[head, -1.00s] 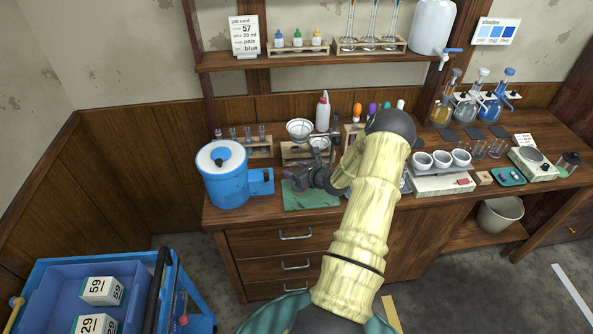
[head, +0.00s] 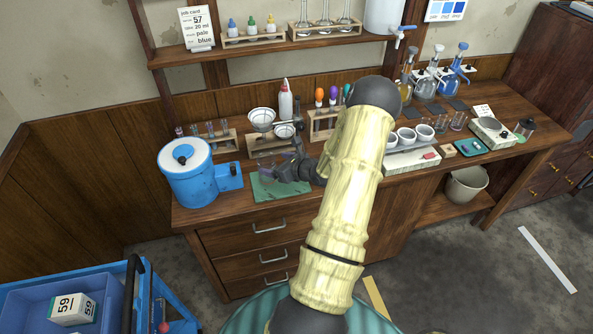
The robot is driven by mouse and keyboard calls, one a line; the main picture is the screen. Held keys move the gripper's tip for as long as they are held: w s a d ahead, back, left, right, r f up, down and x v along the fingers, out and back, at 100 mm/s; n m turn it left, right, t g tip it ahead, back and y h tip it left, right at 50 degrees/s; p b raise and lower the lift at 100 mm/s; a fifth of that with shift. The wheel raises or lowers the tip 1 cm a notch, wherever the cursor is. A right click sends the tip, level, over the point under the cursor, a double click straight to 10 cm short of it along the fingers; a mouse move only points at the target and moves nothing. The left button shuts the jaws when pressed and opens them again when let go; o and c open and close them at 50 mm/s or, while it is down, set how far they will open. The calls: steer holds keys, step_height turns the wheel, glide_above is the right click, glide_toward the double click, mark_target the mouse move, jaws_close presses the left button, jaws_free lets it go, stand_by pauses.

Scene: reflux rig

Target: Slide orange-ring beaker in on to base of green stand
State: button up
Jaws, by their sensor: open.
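My gripper (head: 272,171) is open, low over the green mat (head: 290,190) at the front left of the bench. Its fingers are small and dark, and I cannot tell whether anything stands between them. Two clear beakers (head: 441,123) stand on the right half of the bench; no orange ring can be made out on them. I cannot tell which stand is green. My arm hides the bench middle.
A blue lidded pot (head: 190,175) stands left of the mat. Funnels (head: 262,120) and a white squeeze bottle (head: 285,102) stand behind my gripper. White cups (head: 407,137) sit right of my arm. A shelf (head: 240,47) overhangs the back.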

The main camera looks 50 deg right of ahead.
steer(key=b+v, duration=0.2)
steer(key=v, duration=0.8)
steer(key=w+a+r+n+g+y, duration=0.1)
steer(key=a+n+y, duration=0.1)
steer(key=a+n, duration=0.3)
steer(key=w+a+r+n+g+y, duration=0.1)
steer(key=w+a+n+g+y, duration=0.1)
steer(key=a, duration=0.5)
steer(key=s+a+r+n+g+h, duration=0.1)
steer(key=s+a+r+n+g, duration=0.1)
steer(key=a+n, duration=0.5)
steer(key=s+a+r+n+g+h, duration=0.1)
steer(key=s+a+r+n+g, duration=0.1)
steer(key=a+n, duration=0.6)
steer(key=s+a+r+n+g+h, duration=0.2)
steer(key=a+n, duration=0.5)
steer(key=n, duration=0.6)
steer(key=s+r+g, duration=0.1)
steer(key=s, duration=0.1)
steer(key=shift+s+a+n, duration=0.15)
steer(key=shift+s+n, duration=0.15)
steer(key=shift+n, duration=0.1)
